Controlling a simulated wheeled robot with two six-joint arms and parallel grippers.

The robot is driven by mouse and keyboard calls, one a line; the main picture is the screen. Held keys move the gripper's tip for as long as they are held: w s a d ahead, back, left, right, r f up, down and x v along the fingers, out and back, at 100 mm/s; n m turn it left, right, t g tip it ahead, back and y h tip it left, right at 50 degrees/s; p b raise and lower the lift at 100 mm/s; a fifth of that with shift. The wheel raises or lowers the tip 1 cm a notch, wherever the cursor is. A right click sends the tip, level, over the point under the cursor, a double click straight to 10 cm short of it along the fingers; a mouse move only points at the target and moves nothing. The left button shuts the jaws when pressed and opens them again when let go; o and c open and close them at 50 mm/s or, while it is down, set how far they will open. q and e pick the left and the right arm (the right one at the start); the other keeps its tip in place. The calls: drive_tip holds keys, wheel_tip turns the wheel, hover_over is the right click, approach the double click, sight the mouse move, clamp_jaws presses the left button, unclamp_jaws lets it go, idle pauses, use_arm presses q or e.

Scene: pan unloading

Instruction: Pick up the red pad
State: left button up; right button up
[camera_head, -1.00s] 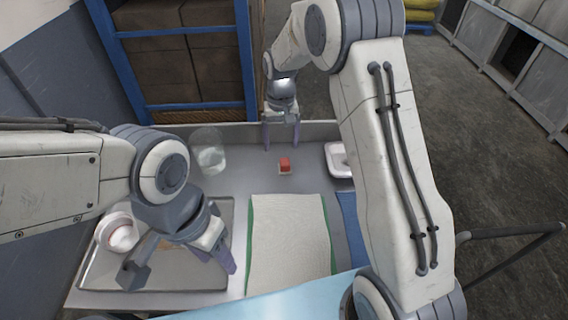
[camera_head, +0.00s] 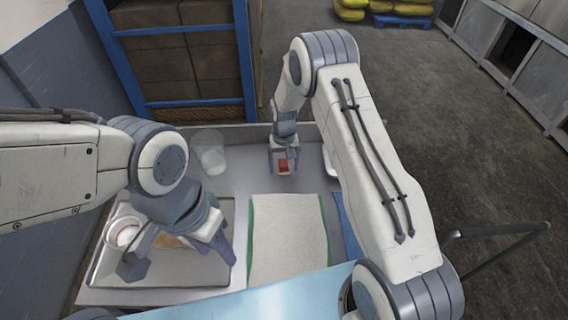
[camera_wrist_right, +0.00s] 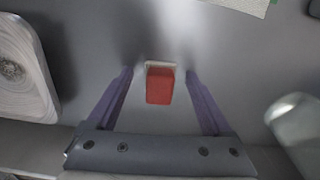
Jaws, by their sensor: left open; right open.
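The red pad (camera_head: 284,165) is a small red block with a pale edge, near the back of the grey table. In the right wrist view the red pad (camera_wrist_right: 160,86) lies between the two purple fingers, with a gap on each side. My right gripper (camera_head: 284,170) is open around it; its fingers also show in the right wrist view (camera_wrist_right: 160,92). I cannot tell how far the fingertips are above the table. My left gripper (camera_head: 178,262) is open over the tray at the front left, away from the pad.
A clear glass (camera_head: 209,158) stands left of the pad. A white dish (camera_head: 330,166) is close on the right, partly behind my right arm. A pale green-edged cloth (camera_head: 288,235) lies in front. The metal tray (camera_head: 103,268) holds a white round container (camera_head: 122,232).

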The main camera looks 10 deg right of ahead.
sight(284, 163)
clamp_jaws()
idle(0.3)
drive_tip(key=shift+r+b, duration=0.45)
drive_tip(key=shift+r, duration=0.1)
wheel_tip(284, 163, up, 3)
drive_tip(key=shift+w+f+b, duration=0.1)
drive_tip(key=shift+f+b, duration=0.05)
drive_tip(key=shift+b, duration=0.6)
drive_tip(key=s+d+r+b, duration=0.3)
drive_tip(key=s+d+r, duration=0.4)
drive_tip(key=s+d, duration=0.1)
drive_tip(key=shift+d, duration=0.35)
